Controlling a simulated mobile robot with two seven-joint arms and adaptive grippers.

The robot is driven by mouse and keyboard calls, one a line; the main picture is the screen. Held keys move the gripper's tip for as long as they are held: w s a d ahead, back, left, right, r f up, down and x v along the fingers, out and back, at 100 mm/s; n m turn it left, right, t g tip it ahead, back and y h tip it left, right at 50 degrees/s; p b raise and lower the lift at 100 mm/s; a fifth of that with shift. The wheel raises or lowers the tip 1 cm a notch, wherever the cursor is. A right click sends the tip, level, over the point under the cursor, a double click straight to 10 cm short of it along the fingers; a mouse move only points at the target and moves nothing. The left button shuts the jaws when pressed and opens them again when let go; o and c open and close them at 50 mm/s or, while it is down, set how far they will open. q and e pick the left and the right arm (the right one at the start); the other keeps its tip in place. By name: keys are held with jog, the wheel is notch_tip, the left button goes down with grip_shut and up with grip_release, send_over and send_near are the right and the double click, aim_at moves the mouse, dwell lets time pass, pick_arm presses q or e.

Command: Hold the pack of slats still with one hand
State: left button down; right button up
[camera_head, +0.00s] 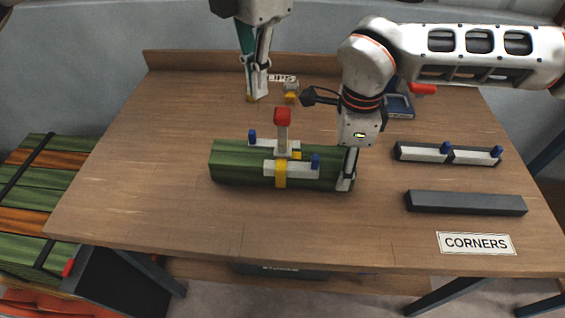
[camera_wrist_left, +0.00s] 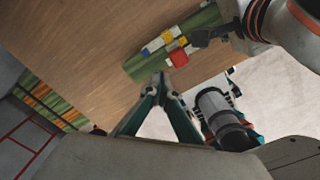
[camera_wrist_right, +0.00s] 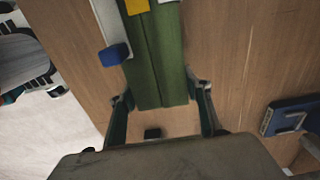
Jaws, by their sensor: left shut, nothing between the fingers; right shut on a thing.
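The pack of green slats (camera_head: 225,165) lies on the wooden table. White corner pieces with blue knobs, a yellow band (camera_head: 281,175) and an upright red-topped tool (camera_head: 282,130) sit on it. The pack also shows in the left wrist view (camera_wrist_left: 137,68) and the right wrist view (camera_wrist_right: 165,60). My right gripper (camera_head: 346,184) is shut on the pack's right end, with one finger along each side in the right wrist view (camera_wrist_right: 162,98). My left gripper (camera_head: 257,97) is shut and empty, behind the pack and apart from it.
A holder with corner pieces (camera_head: 448,154), a dark bar (camera_head: 465,203) and a CORNERS label (camera_head: 475,243) are at the right. Small clips (camera_head: 290,93) stand beside my left gripper. A blue device (camera_head: 400,105) is at the back right. The table's left part is clear.

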aim_at(287, 111)
pick_arm(q)
notch_tip(287, 111, down, 6)
jog(key=shift+f, duration=0.25)
jog(key=shift+d, duration=0.1)
dwell(1.4)
jog(key=shift+d+f, duration=0.15)
jog(key=shift+d, duration=1)
jog(key=shift+d+f, duration=0.15)
jog(key=shift+d, duration=0.95)
jog(key=shift+a+r, duration=0.2)
jog(key=shift+a, duration=1)
jog(key=shift+a+r, duration=0.2)
jog(key=shift+a, duration=0.95)
dwell(0.7)
